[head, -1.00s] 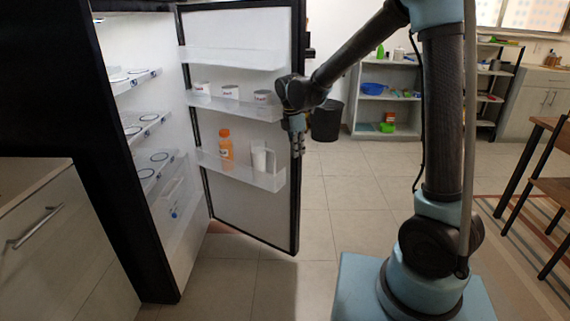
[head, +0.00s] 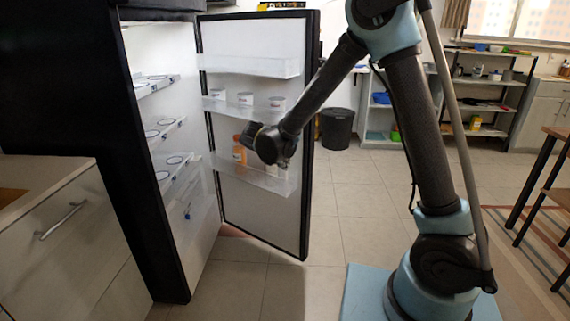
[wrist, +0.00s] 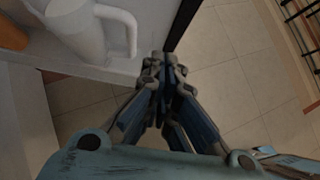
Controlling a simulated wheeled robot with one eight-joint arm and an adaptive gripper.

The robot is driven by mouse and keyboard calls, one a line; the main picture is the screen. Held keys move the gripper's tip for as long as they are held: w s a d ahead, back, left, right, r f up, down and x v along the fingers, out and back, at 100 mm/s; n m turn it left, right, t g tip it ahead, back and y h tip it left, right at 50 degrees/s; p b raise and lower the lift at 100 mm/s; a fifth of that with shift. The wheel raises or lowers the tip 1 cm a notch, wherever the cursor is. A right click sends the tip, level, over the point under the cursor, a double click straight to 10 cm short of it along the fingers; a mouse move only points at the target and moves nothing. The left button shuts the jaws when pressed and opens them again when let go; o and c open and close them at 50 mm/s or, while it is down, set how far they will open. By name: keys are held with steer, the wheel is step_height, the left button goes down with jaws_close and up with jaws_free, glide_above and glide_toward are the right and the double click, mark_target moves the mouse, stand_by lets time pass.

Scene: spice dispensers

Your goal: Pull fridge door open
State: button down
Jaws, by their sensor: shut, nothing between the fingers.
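The black-framed fridge door (head: 254,204) stands wide open in the head view, its white inner side facing me. Its shelves hold white cups (head: 246,99) and an orange bottle (head: 239,150). My gripper (wrist: 163,68) is shut and empty in the wrist view. Its fingertips are beside the door's dark edge (wrist: 184,24), with a white jug (wrist: 78,28) on the door shelf to their left. I cannot tell whether the fingers touch the door. In the head view my wrist is in front of the door's lower shelf (head: 270,184), and the fingertips are hard to make out.
The open fridge interior (head: 160,85) with its shelves is left of the door. A drawer cabinet (head: 70,240) stands at the far left. A black bin (head: 336,128) and a shelf unit (head: 377,115) stand behind. The tiled floor (head: 300,290) before the door is clear.

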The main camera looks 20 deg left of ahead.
mark_target(300, 168)
steer(key=shift+w+d+f, duration=0.4)
steer(key=shift+w+f, duration=0.35)
steer(key=shift+w, duration=0.65)
steer(key=shift+w+d+f, duration=0.45)
steer(key=shift+w+f, duration=0.35)
steer(key=shift+w, duration=0.6)
steer(key=shift+w+d+f, duration=0.4)
steer(key=shift+w+f, duration=0.35)
steer(key=shift+w, duration=0.65)
